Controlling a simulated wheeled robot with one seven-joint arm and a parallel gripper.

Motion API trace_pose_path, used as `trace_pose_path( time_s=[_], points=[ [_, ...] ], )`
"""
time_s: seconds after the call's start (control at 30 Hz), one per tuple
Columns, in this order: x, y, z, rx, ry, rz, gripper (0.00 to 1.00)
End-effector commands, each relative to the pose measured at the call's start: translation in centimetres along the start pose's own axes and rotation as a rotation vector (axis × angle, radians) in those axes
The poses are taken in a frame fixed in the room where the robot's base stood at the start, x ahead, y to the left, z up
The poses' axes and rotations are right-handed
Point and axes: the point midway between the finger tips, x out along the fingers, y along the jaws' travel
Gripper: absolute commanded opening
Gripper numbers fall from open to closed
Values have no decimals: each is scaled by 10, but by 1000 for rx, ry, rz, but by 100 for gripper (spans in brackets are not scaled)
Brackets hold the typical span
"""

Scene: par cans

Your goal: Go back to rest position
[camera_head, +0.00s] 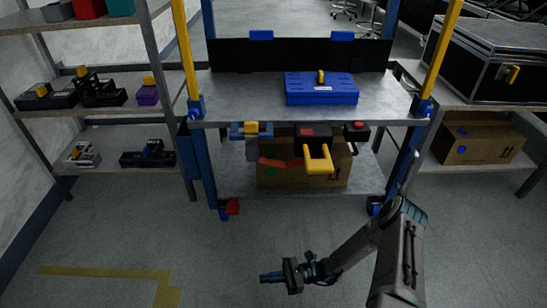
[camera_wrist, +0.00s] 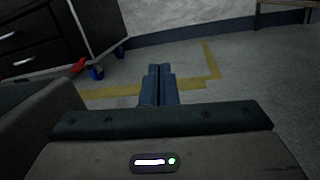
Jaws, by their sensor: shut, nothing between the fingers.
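My gripper (camera_head: 272,277) hangs low over the grey floor in the head view, in front of the workbench and to the left of my arm's upper link. It points left. In the wrist view, the two fingers of my gripper (camera_wrist: 158,84) are pressed together with nothing between them. The floor and yellow tape lie beyond the fingertips.
A workbench (camera_head: 245,90) stands ahead with a blue case (camera_head: 320,92) on top and a cardboard box (camera_head: 330,168) below. Shelves (camera_head: 95,112) stand at left; a black case (camera_head: 490,60) sits at right. Yellow tape (camera_head: 105,272) marks open floor at left.

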Motion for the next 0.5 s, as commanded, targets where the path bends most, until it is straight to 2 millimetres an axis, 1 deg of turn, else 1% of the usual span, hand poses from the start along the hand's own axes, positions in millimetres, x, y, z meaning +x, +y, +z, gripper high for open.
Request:
trace_pose_path(
  time_s=[0.03,0.07,0.17,0.2,0.37,0.4,0.47,0.5],
  points=[
    [-3,0,22,-26,33,26,0],
    [-5,1,31,-40,52,44,0],
    [-12,4,68,-97,128,109,0],
    [-15,5,84,-122,162,137,0],
    [-27,12,145,-219,295,246,0],
    [-30,14,160,-243,328,270,0],
    [-34,17,183,-279,378,309,0],
    [-37,20,199,-303,411,334,0]
  ],
)
